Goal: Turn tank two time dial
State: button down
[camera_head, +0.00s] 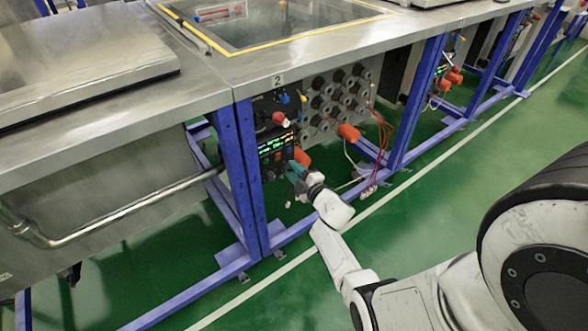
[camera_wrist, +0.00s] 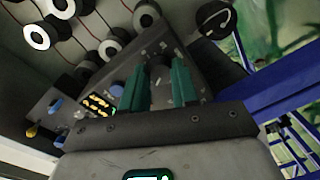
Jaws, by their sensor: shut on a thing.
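The control panel of tank two (camera_head: 272,143) hangs under the bench edge, with a lit green and orange display. The number 2 label (camera_head: 278,80) is above it. My gripper (camera_head: 294,170) is at the panel's lower right part in the head view. In the wrist view, the two teal fingers of my gripper (camera_wrist: 158,78) are shut on a dark round dial (camera_wrist: 158,70) on the panel face. White marks surround the dial. The fingers hide its sides. In the head view, my gripper hides the dial.
A blue bench leg (camera_head: 240,180) stands just left of the panel. Round fittings (camera_head: 335,95) and an orange plug (camera_head: 348,132) are to its right. Red cables (camera_head: 381,135) hang farther right. The green floor (camera_head: 440,165) in front is clear.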

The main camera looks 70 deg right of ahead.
jog(key=shift+f+m, duration=0.1)
jog(key=shift+m, duration=0.4)
jog(key=c, duration=0.8)
grip_release()
jog(key=shift+c, duration=0.2)
jog(key=p+v, duration=0.2)
jog(key=v, duration=0.8)
jog(key=shift+s+a, duration=0.2)
jog(key=shift+s, duration=0.15)
